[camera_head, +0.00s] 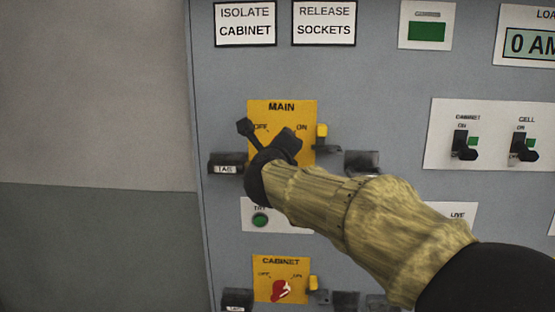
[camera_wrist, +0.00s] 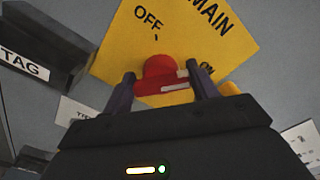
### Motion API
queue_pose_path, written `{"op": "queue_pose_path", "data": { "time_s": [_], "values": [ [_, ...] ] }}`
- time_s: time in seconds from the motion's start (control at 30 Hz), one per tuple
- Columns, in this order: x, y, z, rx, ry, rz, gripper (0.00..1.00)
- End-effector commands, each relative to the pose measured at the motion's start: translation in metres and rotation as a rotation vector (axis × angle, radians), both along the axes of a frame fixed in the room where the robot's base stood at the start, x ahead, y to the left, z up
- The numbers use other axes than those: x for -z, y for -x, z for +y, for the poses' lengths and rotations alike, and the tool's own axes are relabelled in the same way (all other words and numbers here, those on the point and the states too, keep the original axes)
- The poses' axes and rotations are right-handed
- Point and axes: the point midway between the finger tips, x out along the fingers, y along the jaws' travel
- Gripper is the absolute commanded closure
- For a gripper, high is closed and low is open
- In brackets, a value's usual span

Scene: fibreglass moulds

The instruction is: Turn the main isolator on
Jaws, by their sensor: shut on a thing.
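The main isolator is a yellow plate (camera_head: 281,108) marked MAIN, with OFF on the left and ON on the right. In the wrist view its plate (camera_wrist: 215,58) is tilted and its red knob (camera_wrist: 158,70) stands between my two fingers. My gripper (camera_head: 268,137) is at the plate in the head view and hides the knob there. In the wrist view my gripper (camera_wrist: 163,88) is shut on the knob, one finger on each side. The rounded red part lies below the OFF label. The knob's exact setting is hard to tell.
A yellow CABINET switch (camera_head: 264,286) with a red knob is below. A TAG holder (camera_head: 226,169) is left of the main plate, and a yellow tab (camera_head: 322,131) is at its right. A green button (camera_head: 260,219) sits below. Black toggle switches (camera_head: 461,145) are at the right.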

Motion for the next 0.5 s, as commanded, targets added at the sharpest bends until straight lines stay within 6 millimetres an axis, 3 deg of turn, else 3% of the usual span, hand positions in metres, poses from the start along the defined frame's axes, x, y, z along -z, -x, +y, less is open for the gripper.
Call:
{"op": "queue_pose_path", "data": {
  "time_s": [0.5],
  "values": [
    [-0.0007, 0.0001, 0.0007, -0.003, -0.123, -0.004, 0.64]
  ]
}}
